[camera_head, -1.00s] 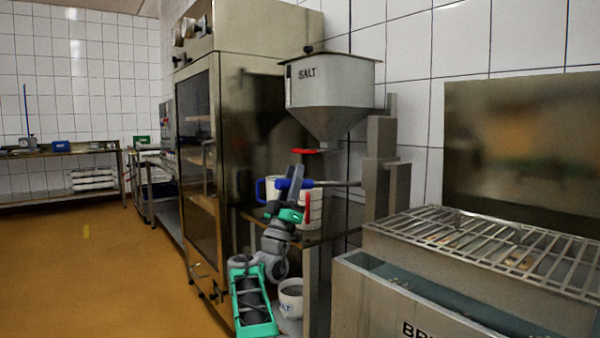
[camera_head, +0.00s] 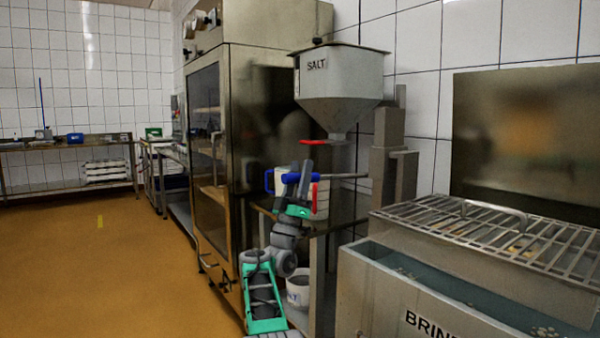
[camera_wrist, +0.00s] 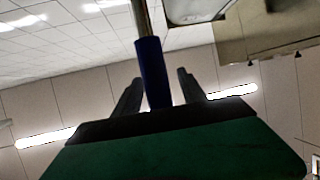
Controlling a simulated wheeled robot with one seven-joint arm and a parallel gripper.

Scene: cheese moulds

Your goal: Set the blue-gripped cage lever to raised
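The lever's blue grip (camera_head: 300,178) is on a grey rod (camera_head: 345,176) that runs roughly level to the right, to a grey post (camera_head: 388,150) beside the brine tank. My gripper (camera_head: 305,168) is at the blue grip, with a finger crossing in front of it. In the wrist view, the blue grip (camera_wrist: 153,75) stands between my two fingers (camera_wrist: 160,88). The fingers are apart, with a visible gap on at least the right side. Contact on the left side is hard to tell.
A salt hopper (camera_head: 340,85) with a red handle (camera_head: 313,142) hangs just above my gripper. A white container (camera_head: 322,203) stands behind it, on a steel table. A brine tank (camera_head: 375,290) with a slotted rack (camera_head: 480,225) is at right, a steel cabinet (camera_head: 245,130) at left.

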